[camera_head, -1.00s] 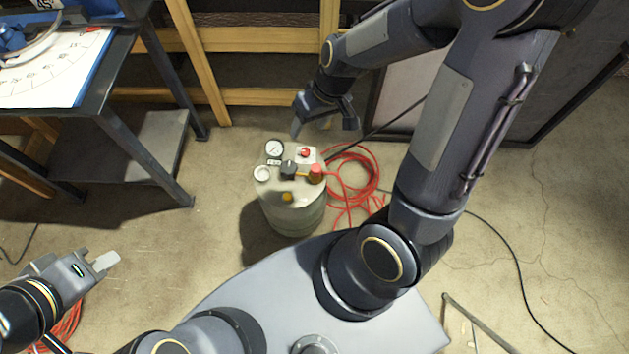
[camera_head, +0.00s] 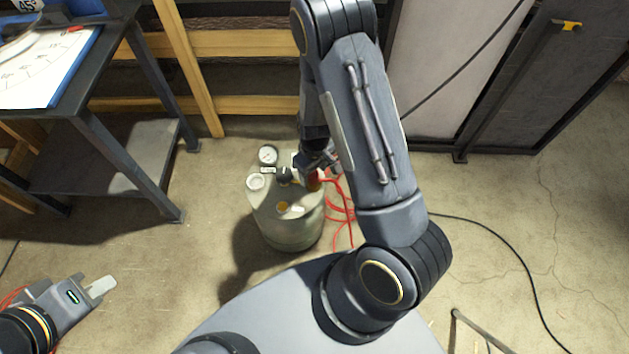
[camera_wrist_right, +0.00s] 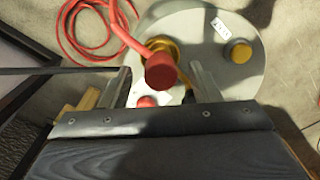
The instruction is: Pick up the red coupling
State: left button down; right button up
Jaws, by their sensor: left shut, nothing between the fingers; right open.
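The red coupling (camera_head: 313,182) is on top of the pale cylindrical tank (camera_head: 290,237), partly hidden by my right gripper (camera_head: 320,165). In the right wrist view the coupling (camera_wrist_right: 160,68) shows its round red end, with a red hose joined to it and a brass fitting beside it. My right gripper's fingers (camera_wrist_right: 161,82) are open, one on each side of the coupling in that view. Contact with it cannot be made out. My left gripper (camera_head: 102,287) is shut and empty over the floor at the lower left.
Gauges (camera_head: 267,156), a black knob (camera_head: 285,174) and a yellow knob (camera_head: 283,207) crowd the tank top. A red hose (camera_head: 343,212) lies on the floor beside it. A metal bench (camera_head: 115,150) stands at left, a wooden rack (camera_head: 245,104) behind.

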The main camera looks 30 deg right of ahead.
jog(key=shift+f, duration=0.95)
jog(key=shift+r, duration=0.1)
jog(key=shift+a, duration=0.1)
jog(key=c, duration=1.1)
jog(key=shift+r, duration=0.1)
